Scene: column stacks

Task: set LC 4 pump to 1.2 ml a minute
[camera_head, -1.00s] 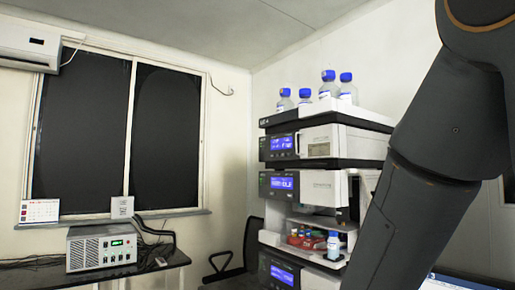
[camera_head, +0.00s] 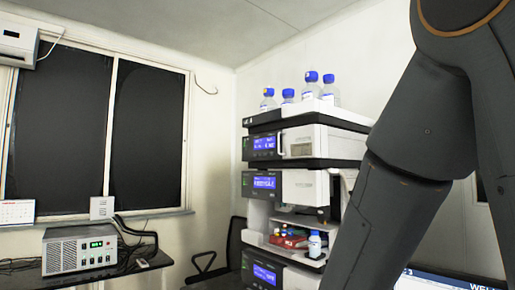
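One instrument stack (camera_head: 310,143) stands right of centre in the head view, made of several white and black modules. Blue displays show on the top module (camera_head: 264,144), the middle module (camera_head: 264,183) and the lowest visible module (camera_head: 264,273). Their text is too small to read surely, and I cannot tell whether this stack is LC 4. Bottles with blue caps (camera_head: 312,88) stand on top. An open bay holds a red rack (camera_head: 288,241) and a small bottle (camera_head: 314,244). My arm covers the right side of the view. My gripper is out of view.
A dark bench (camera_head: 110,272) at the left holds a grey power-supply-like box (camera_head: 78,251) with a green display. A dark chair (camera_head: 213,263) stands between bench and stack. A monitor edge (camera_head: 440,279) shows at the bottom right.

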